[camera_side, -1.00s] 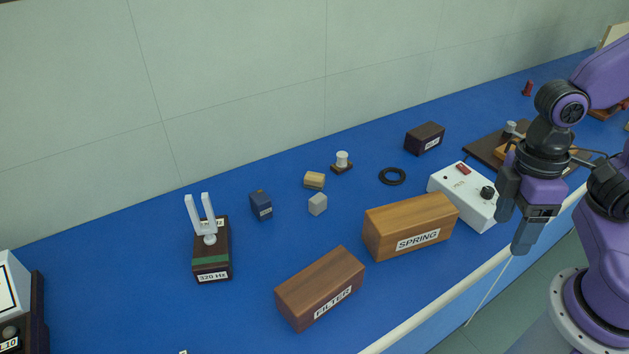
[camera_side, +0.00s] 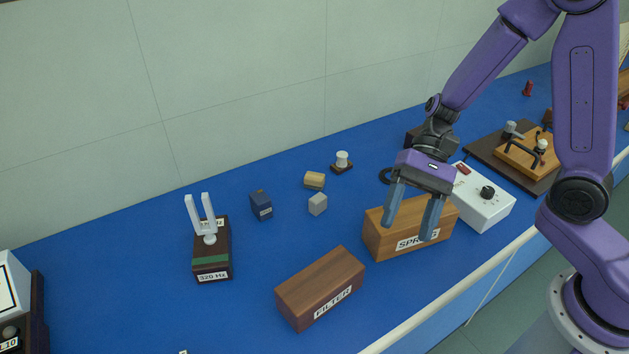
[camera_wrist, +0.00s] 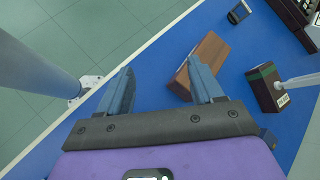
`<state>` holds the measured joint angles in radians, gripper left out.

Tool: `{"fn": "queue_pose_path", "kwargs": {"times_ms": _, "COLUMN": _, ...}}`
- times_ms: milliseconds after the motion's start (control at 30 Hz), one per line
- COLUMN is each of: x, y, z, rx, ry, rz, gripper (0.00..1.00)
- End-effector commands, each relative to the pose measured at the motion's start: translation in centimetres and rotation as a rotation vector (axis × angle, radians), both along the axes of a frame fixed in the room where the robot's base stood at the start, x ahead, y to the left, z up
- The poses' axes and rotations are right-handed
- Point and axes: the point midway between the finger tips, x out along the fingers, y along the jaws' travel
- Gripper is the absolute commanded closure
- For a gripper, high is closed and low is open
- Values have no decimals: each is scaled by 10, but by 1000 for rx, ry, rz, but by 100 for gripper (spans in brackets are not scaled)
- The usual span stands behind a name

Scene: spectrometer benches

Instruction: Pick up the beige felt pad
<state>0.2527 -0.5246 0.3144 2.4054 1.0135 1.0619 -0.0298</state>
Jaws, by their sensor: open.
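A small tan block with a paler top (camera_side: 314,180) lies on the blue bench in the side view. It is the nearest match to the beige felt pad, but I cannot tell its material. A light grey block (camera_side: 317,204) sits just in front of it. My gripper (camera_side: 408,230) is open and empty, pointing down in front of the SPRING box, to the right of both blocks. In the wrist view my gripper's two fingers (camera_wrist: 160,72) are spread with nothing between them. I cannot make out the tan block in the wrist view.
The SPRING box (camera_side: 380,238) and FILTER box (camera_side: 320,288) stand along the front. A navy block (camera_side: 261,205) and a tuning fork on its box (camera_side: 212,262) are to the left. A white spool (camera_side: 342,160) stands behind. A white control box (camera_side: 490,208) is to the right.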

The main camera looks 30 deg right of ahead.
Motion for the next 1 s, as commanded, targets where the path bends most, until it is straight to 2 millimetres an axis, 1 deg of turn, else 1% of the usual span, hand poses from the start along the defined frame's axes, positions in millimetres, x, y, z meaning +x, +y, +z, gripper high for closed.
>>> {"fn": "queue_pose_path", "kwargs": {"times_ms": 33, "x": 11, "y": 3, "z": -3, "rx": 14, "ry": 33, "rz": -74, "gripper": 34}}
{"fn": "queue_pose_path", "kwargs": {"times_ms": 100, "x": 28, "y": 6, "z": -5, "rx": 38, "ry": 75, "rz": -181, "gripper": 34}}
{"fn": "queue_pose_path", "kwargs": {"times_ms": 233, "x": 59, "y": 8, "z": -12, "rx": 84, "ry": 146, "rz": -381, "gripper": 34}}
{"fn": "queue_pose_path", "kwargs": {"times_ms": 367, "x": 91, "y": 4, "z": -19, "rx": 133, "ry": 210, "rz": -583, "gripper": 34}}
{"fn": "queue_pose_path", "kwargs": {"times_ms": 467, "x": 115, "y": -4, "z": -27, "rx": 171, "ry": 254, "rz": -740, "gripper": 34}}
{"fn": "queue_pose_path", "kwargs": {"times_ms": 600, "x": 145, "y": -23, "z": -39, "rx": 226, "ry": 310, "rz": -963, "gripper": 34}}
{"fn": "queue_pose_path", "kwargs": {"times_ms": 667, "x": 157, "y": -33, "z": -46, "rx": 249, "ry": 332, "rz": -1058, "gripper": 34}}
{"fn": "queue_pose_path", "kwargs": {"times_ms": 800, "x": 179, "y": -61, "z": -62, "rx": 304, "ry": 377, "rz": -1281, "gripper": 34}}
{"fn": "queue_pose_path", "kwargs": {"times_ms": 900, "x": 189, "y": -82, "z": -73, "rx": 338, "ry": 402, "rz": -1424, "gripper": 34}}
{"fn": "queue_pose_path", "kwargs": {"times_ms": 1000, "x": 194, "y": -100, "z": -82, "rx": 362, "ry": 417, "rz": -1532, "gripper": 34}}
